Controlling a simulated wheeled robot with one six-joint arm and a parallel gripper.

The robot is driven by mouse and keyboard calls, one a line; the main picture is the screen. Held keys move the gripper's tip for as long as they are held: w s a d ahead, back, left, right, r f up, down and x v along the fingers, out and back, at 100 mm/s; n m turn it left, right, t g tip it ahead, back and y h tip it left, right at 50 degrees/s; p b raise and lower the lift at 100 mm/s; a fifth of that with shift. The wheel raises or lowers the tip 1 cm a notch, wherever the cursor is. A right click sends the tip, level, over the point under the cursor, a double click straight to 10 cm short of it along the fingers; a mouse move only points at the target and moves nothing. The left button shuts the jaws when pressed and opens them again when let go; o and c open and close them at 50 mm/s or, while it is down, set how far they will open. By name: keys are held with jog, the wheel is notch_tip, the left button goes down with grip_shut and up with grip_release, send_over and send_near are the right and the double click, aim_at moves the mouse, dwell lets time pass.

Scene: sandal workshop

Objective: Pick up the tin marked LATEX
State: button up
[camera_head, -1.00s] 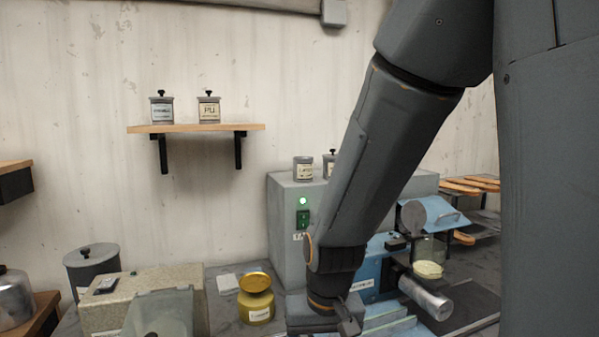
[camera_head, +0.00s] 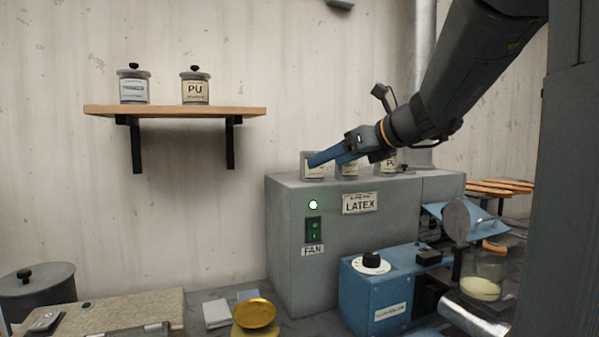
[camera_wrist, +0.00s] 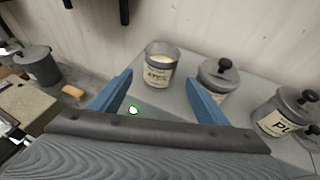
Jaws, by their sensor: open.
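An open grey tin (camera_wrist: 160,66) with pale contents stands on the grey cabinet; its small label looks like LATEX but is blurred. In the head view this tin (camera_head: 313,172) is at the cabinet's left end, partly behind my gripper (camera_head: 322,157). In the wrist view my gripper (camera_wrist: 159,80) is open and empty, its blue fingertips on either side of the tin's line, the tin just beyond them. I cannot tell whether they touch it. A sign reading LATEX (camera_head: 360,203) is on the cabinet front.
A lidded tin (camera_wrist: 217,78) stands close by my right finger, with a PU tin (camera_wrist: 287,110) further right. A wall shelf (camera_head: 175,111) holds two more lidded tins. The fan cabinet (camera_head: 286,228) has a lit green light. A blue machine (camera_head: 400,291) stands in front.

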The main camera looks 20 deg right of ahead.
jog(key=shift+x, duration=1.2)
jog(key=shift+p+x, duration=0.65)
jog(key=shift+x, duration=2.1)
jog(key=shift+r, duration=0.1)
jog(key=c, duration=1.2)
jog(key=shift+c, duration=1.3)
jog(key=shift+r, duration=0.15)
